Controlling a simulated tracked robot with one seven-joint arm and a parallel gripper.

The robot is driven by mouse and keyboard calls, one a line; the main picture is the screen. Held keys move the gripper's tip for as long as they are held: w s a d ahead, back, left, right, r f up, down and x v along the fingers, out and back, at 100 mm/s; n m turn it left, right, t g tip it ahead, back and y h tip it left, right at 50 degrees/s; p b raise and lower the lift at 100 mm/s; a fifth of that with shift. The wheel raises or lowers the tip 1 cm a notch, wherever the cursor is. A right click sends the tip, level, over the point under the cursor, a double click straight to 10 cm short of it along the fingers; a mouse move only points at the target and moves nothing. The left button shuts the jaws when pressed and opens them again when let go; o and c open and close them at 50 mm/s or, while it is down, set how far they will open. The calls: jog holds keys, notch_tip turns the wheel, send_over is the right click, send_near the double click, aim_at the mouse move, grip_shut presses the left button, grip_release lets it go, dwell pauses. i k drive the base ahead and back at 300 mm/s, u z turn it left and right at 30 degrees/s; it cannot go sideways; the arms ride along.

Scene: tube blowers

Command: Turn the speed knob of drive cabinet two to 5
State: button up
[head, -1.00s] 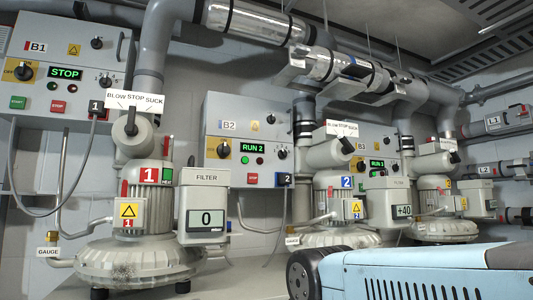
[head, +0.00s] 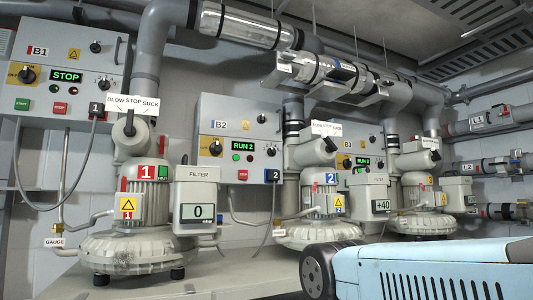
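Drive cabinet two, marked B2 (head: 238,112), is a grey box on the wall in the middle of the head view. Its green display reads RUN 2 (head: 243,146). A yellow-backed black knob (head: 215,148) sits left of the display. A smaller dark speed knob (head: 271,152) sits right of it; its scale is too small to read. Another black knob (head: 261,118) is near the cabinet's upper right. A red stop button (head: 243,174) is below the display. My gripper is not in view.
Cabinet B1 (head: 40,85), showing STOP, hangs at left; cabinet B3 (head: 348,145) is farther right. Blowers one (head: 137,247) and two (head: 318,233), filter boxes (head: 196,190) and grey pipes stand in front of the wall. A hose hangs under B2. My blue body part fills the lower right.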

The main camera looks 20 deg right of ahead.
aim_at(271, 152)
jog(key=z, duration=0.05)
jog(key=i, duration=0.9)
jog(key=u, duration=0.1)
